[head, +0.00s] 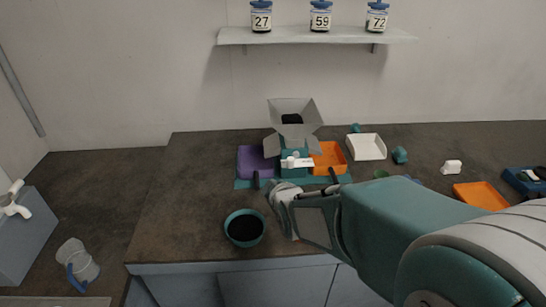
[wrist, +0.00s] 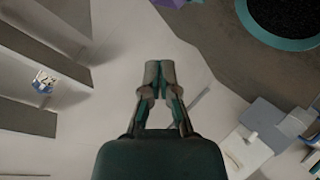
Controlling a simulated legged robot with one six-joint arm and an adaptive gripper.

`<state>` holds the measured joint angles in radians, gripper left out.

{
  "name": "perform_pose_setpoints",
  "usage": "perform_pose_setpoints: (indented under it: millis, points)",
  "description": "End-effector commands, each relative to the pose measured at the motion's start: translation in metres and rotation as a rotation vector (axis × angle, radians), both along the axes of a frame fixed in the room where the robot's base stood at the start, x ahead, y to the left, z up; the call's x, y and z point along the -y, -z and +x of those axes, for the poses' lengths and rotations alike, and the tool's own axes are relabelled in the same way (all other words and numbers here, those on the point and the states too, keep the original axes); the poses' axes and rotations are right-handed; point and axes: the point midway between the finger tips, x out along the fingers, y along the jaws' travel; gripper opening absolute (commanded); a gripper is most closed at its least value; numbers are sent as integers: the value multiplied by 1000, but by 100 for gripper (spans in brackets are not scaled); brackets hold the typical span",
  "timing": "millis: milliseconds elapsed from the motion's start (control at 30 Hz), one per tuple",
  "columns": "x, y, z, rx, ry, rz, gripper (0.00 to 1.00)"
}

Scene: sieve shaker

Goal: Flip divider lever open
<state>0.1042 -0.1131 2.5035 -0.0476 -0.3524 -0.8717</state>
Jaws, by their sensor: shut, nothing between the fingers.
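The divider (head: 295,144) stands at the middle of the counter, with a grey flared hopper (head: 293,112) on top. A white lever-like part (head: 297,162) lies across the front of its teal body; I cannot tell its exact position. A purple tray (head: 256,161) is at its left and an orange tray (head: 328,157) at its right. My gripper (wrist: 160,75) is shut and empty in the wrist view. In the head view the end of my arm is in front of the divider, apart from the lever, and its fingertips are not clear. The lever is not seen in the wrist view.
A teal bowl with dark contents (head: 244,228) stands at the counter's front; it also shows in the wrist view (wrist: 268,40). A white tray (head: 366,147) and a second orange tray (head: 480,196) lie to the right. Jars (head: 320,17) stand on the shelf.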

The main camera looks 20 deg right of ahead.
Motion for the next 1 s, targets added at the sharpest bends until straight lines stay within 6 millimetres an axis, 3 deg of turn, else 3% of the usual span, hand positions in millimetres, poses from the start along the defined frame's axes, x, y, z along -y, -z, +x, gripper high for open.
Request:
perform_pose_setpoints:
  millis: [200, 400, 700, 1000]
  points:
    - [12, 22, 27, 127, -77, -213, 0]
    - [21, 38, 41, 246, -123, -417, 0]
    - [30, 53, 45, 375, -138, -648, 0]
    - [31, 53, 45, 394, -137, -681, 0]
